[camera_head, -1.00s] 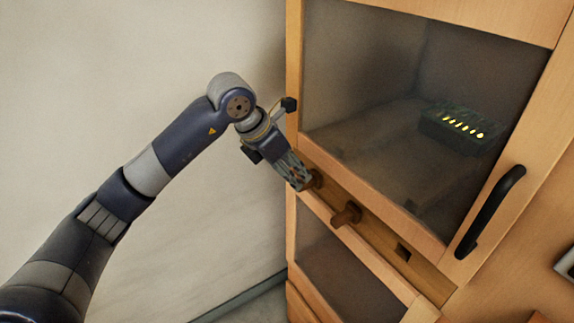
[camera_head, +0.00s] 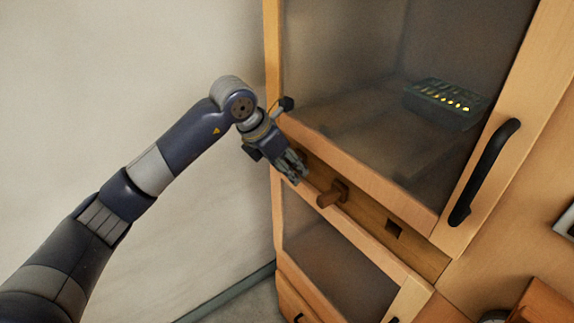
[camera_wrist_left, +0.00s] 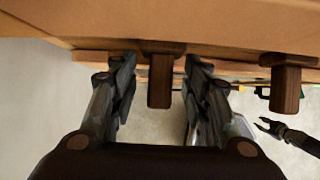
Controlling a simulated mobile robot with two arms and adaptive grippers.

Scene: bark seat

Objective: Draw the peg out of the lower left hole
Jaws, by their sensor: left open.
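A wooden rail on the cabinet front carries a row of holes with brown pegs. The left peg is largely hidden behind my left gripper (camera_head: 294,170) in the head view. The left wrist view shows this peg (camera_wrist_left: 160,82) between the two open fingers of my left gripper (camera_wrist_left: 160,88), with a gap on each side. A second peg (camera_head: 331,195) sticks out of the rail to the right; it also shows in the left wrist view (camera_wrist_left: 285,90). A square hole (camera_head: 394,229) further right is empty. A dark clawed hand, seemingly my right gripper (camera_wrist_left: 268,126), shows small in the left wrist view.
The cabinet has a glass door above the rail with a black handle (camera_head: 486,172), and a dark box (camera_head: 443,102) with yellow lights behind the glass. A lower glass panel (camera_head: 335,262) lies below. A bare wall (camera_head: 130,70) leaves free room at left.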

